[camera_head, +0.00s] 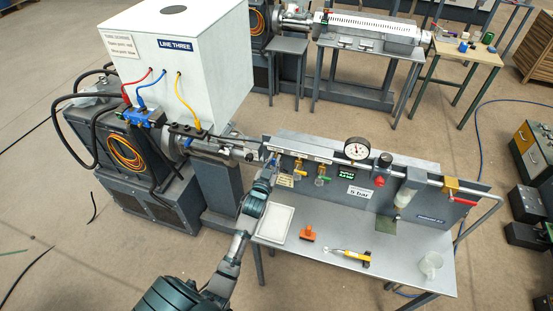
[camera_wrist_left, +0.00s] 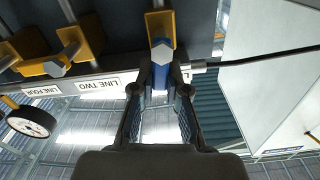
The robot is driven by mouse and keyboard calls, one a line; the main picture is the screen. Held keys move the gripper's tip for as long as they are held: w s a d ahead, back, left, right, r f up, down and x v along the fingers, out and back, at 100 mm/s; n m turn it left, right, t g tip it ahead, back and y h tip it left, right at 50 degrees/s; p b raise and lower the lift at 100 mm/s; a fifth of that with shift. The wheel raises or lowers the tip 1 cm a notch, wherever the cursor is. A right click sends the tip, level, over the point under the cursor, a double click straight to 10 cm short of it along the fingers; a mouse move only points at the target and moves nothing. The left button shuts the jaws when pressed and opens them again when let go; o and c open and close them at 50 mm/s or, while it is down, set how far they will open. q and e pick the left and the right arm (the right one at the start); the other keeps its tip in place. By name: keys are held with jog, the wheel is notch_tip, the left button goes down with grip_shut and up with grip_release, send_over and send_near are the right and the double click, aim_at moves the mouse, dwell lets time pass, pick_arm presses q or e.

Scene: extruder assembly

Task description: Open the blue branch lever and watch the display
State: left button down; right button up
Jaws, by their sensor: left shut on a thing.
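The blue branch lever (camera_wrist_left: 161,52) shows in the left wrist view below a brass valve body (camera_wrist_left: 160,25). My left gripper (camera_wrist_left: 160,88) is shut on it, with a finger on each side. In the head view my left gripper (camera_head: 270,172) is at the left end of the valve panel and mostly hides the blue lever. The small dark display (camera_head: 356,179) with green figures is on the panel, right of the other valves; its reading is too small to tell for sure. My right gripper is not in view.
Brass valves with yellow (camera_head: 299,167) and green (camera_head: 321,181) levers are close to the right of my left gripper. A round gauge (camera_head: 356,149) stands above the panel.

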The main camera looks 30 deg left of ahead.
pick_arm(q)
jog(key=shift+s+a+f+n+p, duration=0.2)
jog(key=shift+f+n+p, duration=0.35)
jog(key=shift+n, duration=0.45)
jog(key=shift+f, duration=0.1)
jog(key=c, duration=1.3)
grip_release()
jog(key=shift+w, duration=0.1)
jog(key=shift+o, duration=0.7)
jog(key=shift+w+a, duration=0.15)
jog(key=shift+r, duration=0.2)
jog(key=v, duration=1.2)
jog(key=shift+f, duration=0.1)
